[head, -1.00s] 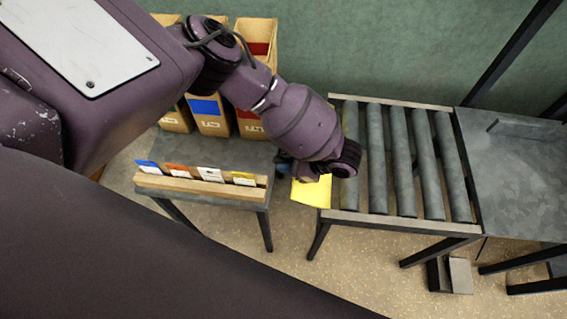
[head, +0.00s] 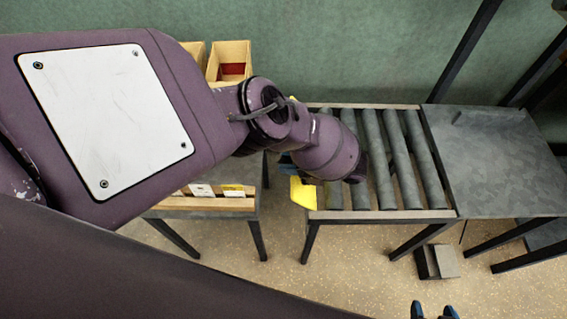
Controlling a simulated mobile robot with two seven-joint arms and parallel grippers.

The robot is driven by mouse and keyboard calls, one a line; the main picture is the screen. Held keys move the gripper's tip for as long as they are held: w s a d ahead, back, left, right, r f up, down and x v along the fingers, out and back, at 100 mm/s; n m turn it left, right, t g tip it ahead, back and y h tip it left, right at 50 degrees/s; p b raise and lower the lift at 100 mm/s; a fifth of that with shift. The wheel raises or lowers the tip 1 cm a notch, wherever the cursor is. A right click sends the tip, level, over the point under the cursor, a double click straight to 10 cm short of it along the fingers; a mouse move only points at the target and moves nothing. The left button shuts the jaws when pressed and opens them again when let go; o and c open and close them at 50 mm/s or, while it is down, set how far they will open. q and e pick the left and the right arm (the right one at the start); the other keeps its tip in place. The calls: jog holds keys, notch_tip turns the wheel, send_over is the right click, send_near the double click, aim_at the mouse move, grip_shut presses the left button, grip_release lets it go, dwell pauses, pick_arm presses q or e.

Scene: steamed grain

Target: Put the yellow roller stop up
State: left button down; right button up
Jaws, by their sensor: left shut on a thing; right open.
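The yellow roller stop (head: 303,194) is a yellow plate at the left end of the roller conveyor (head: 372,216). Its near end shows below my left wrist, and a small yellow bit shows at the far corner; my arm hides the middle. My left gripper (head: 287,165) is at the stop, mostly hidden behind its own wrist, with a bluish finger part showing, and is shut on the stop. Whether the stop is tilted or upright is hard to tell. My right gripper (head: 433,311) shows only as two blue fingertips, apart and empty, at the bottom edge, well away from the stop.
A dark side table (head: 252,207) with a wooden card rail (head: 215,203) stands left of the conveyor. Cardboard bins (head: 230,55) stand behind it, partly hidden by my arm. A grey table (head: 495,165) adjoins the conveyor's right end. A dark pedal-like block (head: 436,262) lies on the floor.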

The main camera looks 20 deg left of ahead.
pick_arm(q)
jog(key=shift+w+d+r, duration=0.1)
jog(key=shift+d+r, duration=0.1)
jog(key=shift+d, duration=0.15)
pick_arm(e)
jog(key=shift+w+r, duration=0.1)
jog(key=shift+r, duration=0.2)
pick_arm(q)
jog(key=c, duration=1.3)
grip_release()
jog(key=shift+o, duration=0.3)
jog(key=shift+y, duration=0.3)
pick_arm(e)
jog(key=shift+d, duration=0.1)
